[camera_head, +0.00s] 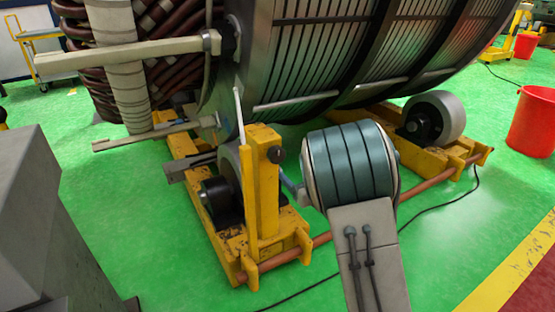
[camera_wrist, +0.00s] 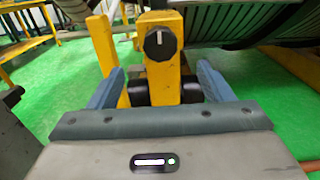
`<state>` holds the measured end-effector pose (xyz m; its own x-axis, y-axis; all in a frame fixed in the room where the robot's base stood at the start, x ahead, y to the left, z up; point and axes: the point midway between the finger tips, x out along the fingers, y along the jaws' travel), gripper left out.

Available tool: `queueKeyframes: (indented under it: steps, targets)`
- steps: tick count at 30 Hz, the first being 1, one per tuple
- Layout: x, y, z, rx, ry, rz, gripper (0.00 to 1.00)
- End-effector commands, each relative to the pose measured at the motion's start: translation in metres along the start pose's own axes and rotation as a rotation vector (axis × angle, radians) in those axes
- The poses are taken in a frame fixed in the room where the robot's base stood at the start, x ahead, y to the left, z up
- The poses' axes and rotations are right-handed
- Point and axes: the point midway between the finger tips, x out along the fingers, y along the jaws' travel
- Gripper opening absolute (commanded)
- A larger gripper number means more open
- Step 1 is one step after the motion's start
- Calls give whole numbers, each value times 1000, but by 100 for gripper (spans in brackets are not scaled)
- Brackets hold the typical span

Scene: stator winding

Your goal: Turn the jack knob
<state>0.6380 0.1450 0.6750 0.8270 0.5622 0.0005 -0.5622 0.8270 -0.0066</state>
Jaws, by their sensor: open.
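The jack knob (camera_wrist: 160,43) is a round black knob with a pale pointer line, on the face of a yellow upright post in the wrist view. The pointer line stands about upright. In the head view the knob (camera_head: 276,155) shows small and dark on the side of the yellow jack stand (camera_head: 263,200). My gripper (camera_wrist: 160,85) is open, its two blue-grey fingers apart to either side of the post, below and in front of the knob and not touching it. In the head view my arm hides most of the gripper; a blue finger (camera_head: 289,185) shows near the post.
A large stator (camera_head: 320,50) rests above on rollers, one a grey roller (camera_head: 436,117) at right. A copper-coloured bar (camera_head: 330,236) and a black cable (camera_head: 440,212) run low across the green floor. A red bucket (camera_head: 533,122) stands at far right.

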Motion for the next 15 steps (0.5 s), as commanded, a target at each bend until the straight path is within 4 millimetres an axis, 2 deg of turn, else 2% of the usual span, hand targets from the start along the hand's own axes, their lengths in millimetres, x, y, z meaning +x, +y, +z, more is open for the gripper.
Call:
queueKeyframes:
  steps: [15]
  targets:
    - [95,0,-1,4,-1,0,73]
